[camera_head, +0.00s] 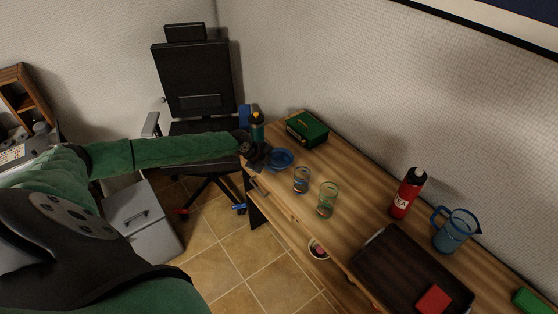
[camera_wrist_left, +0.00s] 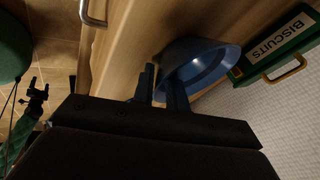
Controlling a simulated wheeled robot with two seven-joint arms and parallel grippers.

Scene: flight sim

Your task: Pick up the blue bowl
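The blue bowl (camera_head: 281,158) stands on the far left end of the wooden desk. My left gripper (camera_head: 262,160) is at the bowl's left edge, its arm reaching in from the left. In the left wrist view the bowl (camera_wrist_left: 203,64) lies just beyond the two dark fingers (camera_wrist_left: 162,90). One finger overlaps the bowl and the other is just outside its near rim. A narrow gap shows between them; whether they press on the rim is unclear.
A green biscuit box (camera_head: 307,128) and a dark bottle (camera_head: 257,126) stand near the bowl. Two glasses (camera_head: 302,180) (camera_head: 327,200), a red bottle (camera_head: 407,194), a blue jug (camera_head: 454,231) and a dark tray (camera_head: 385,262) are further right. A black chair (camera_head: 195,80) stands behind my arm.

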